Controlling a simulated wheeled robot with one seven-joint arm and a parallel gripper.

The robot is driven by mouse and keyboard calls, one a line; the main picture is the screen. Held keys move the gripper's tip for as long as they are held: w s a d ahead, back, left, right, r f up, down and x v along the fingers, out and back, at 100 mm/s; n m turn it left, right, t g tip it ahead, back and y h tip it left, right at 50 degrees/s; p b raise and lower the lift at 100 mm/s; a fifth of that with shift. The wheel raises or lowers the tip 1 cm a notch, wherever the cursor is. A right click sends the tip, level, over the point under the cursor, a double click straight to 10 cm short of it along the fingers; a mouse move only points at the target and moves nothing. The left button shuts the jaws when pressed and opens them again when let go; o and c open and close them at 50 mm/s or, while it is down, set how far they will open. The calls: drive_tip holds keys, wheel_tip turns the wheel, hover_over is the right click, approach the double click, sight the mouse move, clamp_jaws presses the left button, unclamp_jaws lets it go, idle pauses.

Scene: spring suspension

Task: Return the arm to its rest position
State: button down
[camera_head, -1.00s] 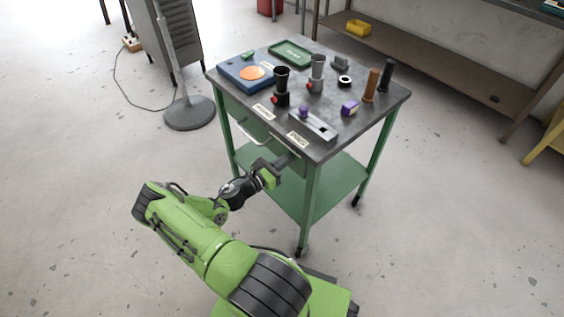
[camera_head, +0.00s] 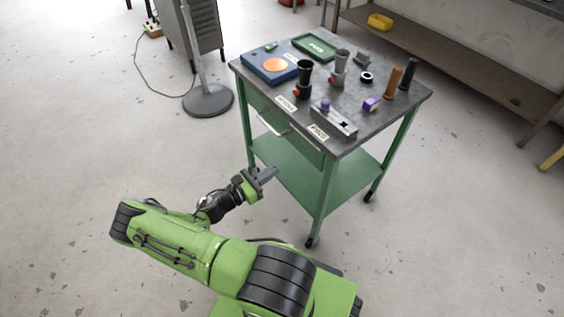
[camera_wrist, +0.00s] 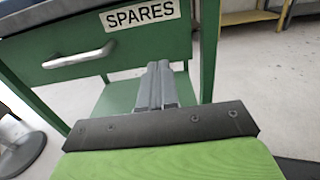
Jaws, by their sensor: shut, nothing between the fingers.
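My green arm reaches up from the bottom of the head view. My gripper (camera_head: 268,174) is shut and empty, held in front of the green cart (camera_head: 323,195), below the level of its top. In the head view a strip of floor shows around the gripper, and I cannot tell its exact gap to the cart. In the wrist view the two grey fingers (camera_wrist: 157,88) lie together and point toward the cart's lower front. The cart's drawer with a silver handle (camera_wrist: 80,57) and a SPARES label (camera_wrist: 140,14) shows above and to the left of them.
The dark cart top (camera_head: 345,85) holds a blue box (camera_head: 262,70), a green tray (camera_head: 315,46), black and grey cups and several small parts. A stand with a round base (camera_head: 208,101) is at the upper left. Bare floor (camera_head: 70,150) lies left of my arm.

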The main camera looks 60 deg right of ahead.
drive_tip(key=shift+a, duration=0.15)
drive_tip(key=w+a+r+m+t+y, duration=0.35)
drive_tip(key=a+r+m+y, duration=0.25)
drive_tip(key=a+r, duration=0.25)
drive_tip(key=w+a+r+m+t+y, duration=0.35)
drive_tip(key=a+r+m+y, duration=0.2)
drive_tip(key=a+r, duration=0.35)
drive_tip(key=s+a+r+m+t+y, duration=0.1)
drive_tip(key=s+a+r+t+y, duration=0.1)
drive_tip(key=s+a+r+t, duration=0.35)
drive_tip(key=s+a+r+t+y, duration=0.25)
drive_tip(key=s+a+r, duration=0.25)
drive_tip(key=a+r, duration=0.3)
wheel_tip(320, 180, up, 12)
drive_tip(key=a+g+p, duration=0.1)
drive_tip(key=p, duration=1.1)
drive_tip(key=shift+w+f, duration=0.2)
drive_tip(key=shift+w, duration=0.15)
